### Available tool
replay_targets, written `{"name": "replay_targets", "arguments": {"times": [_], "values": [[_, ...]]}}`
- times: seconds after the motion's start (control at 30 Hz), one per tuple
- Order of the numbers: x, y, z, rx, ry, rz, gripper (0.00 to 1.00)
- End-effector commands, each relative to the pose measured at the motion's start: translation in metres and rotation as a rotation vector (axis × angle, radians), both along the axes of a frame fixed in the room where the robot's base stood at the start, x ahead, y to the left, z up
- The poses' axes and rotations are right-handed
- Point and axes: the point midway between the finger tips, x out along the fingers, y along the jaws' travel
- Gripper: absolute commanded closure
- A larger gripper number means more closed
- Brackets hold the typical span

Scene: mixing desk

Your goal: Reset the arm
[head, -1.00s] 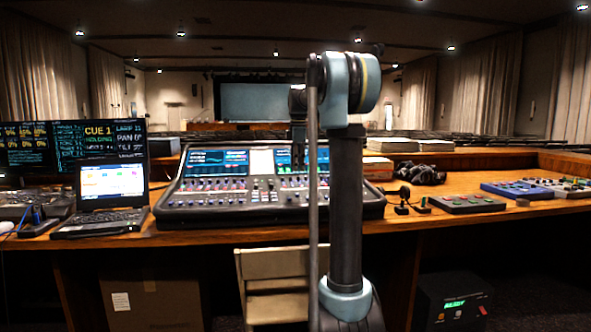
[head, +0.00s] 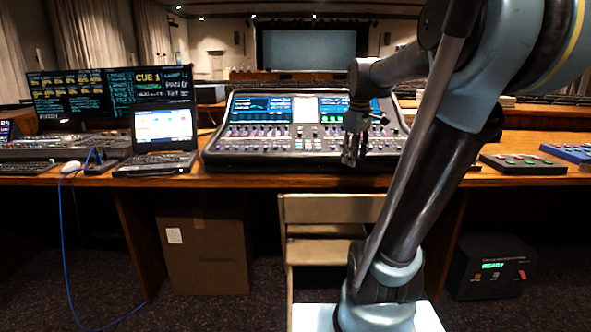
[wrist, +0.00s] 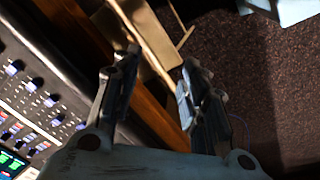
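My gripper (head: 362,152) hangs in front of the mixing console in the head view, at the end of my bent arm. In the wrist view my gripper (wrist: 155,85) has its two fingers apart with nothing between them, so it is open and empty. Under it in that view are the wooden desk's front edge (wrist: 150,108) and part of the chair (wrist: 150,35). The mixing console (head: 270,145) stands on the desk, and its sliders also show at the left of the wrist view (wrist: 40,98). My arm hides the console's right part.
A laptop (head: 163,130) and monitors (head: 70,95) stand at the left of the desk. Small button boxes (head: 522,164) lie at the right. A chair (head: 332,212), a cardboard box (head: 205,245) and a black unit (head: 492,265) are below. Carpet lies clear between.

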Motion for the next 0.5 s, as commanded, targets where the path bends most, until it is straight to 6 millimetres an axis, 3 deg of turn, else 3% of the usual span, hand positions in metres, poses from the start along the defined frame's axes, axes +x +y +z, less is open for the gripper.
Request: {"name": "replay_targets", "arguments": {"times": [0.1, 0.5], "values": [[-0.036, 0.000, -0.026, 0.017, -0.006, -0.108, 0.60], [-0.138, 0.000, -0.126, 0.081, -0.030, -0.482, 0.60]]}}
